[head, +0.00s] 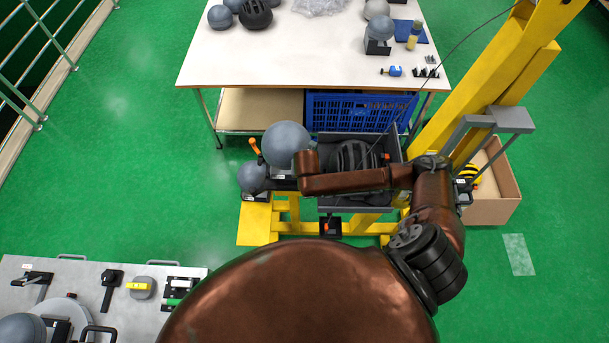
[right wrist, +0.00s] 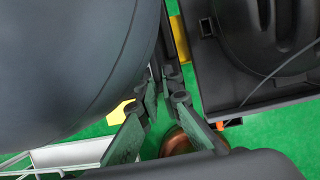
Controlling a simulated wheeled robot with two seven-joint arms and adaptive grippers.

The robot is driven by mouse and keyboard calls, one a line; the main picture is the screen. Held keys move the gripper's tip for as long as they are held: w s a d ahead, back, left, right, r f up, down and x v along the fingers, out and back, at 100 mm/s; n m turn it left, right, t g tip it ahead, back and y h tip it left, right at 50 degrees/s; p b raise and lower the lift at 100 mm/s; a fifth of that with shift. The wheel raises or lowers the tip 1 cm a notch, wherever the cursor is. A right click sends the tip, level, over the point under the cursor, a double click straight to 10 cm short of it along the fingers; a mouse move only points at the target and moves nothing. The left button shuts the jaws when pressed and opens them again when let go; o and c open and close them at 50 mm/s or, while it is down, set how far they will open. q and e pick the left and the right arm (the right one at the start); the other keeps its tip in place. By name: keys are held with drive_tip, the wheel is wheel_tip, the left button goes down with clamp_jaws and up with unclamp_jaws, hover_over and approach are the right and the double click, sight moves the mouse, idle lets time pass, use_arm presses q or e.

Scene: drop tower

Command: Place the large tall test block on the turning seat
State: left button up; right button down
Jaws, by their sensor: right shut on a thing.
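The large tall test block (head: 285,143) shows as a big grey ball at the end of my right arm; its lower part is mostly hidden by my wrist. In the right wrist view the block (right wrist: 75,60) fills the upper left as a dark rounded mass. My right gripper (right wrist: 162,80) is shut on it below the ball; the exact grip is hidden. At the lower left of the head view is a round grey disc (head: 73,309) with a dark block and grey ball at it; I cannot tell whether it is the turning seat. My left gripper is out of view.
A smaller grey ball (head: 252,177) stands left of the held block, near an orange handle (head: 256,147). A dark tray (head: 393,142) with a ribbed black form lies to the right. The yellow tower (head: 455,85) and cardboard box (head: 510,190) are further right. Green floor lies open left.

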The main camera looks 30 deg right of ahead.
drive_tip(key=shift+w+d+f, duration=0.1)
drive_tip(key=shift+w+f, duration=0.15)
wheel_tip(320, 180, down, 2)
drive_tip(key=shift+f+p, duration=0.1)
drive_tip(key=shift+p, duration=0.25)
drive_tip(key=shift+f, duration=0.25)
drive_tip(key=c, duration=2.6)
unclamp_jaws()
drive_tip(key=shift+s+f, duration=0.2)
drive_tip(key=o, duration=0.5)
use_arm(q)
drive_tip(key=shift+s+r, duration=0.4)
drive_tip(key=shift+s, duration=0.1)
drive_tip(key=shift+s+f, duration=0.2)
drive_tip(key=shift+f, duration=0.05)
use_arm(e)
drive_tip(key=v, duration=1.2)
drive_tip(key=shift+w, duration=0.1)
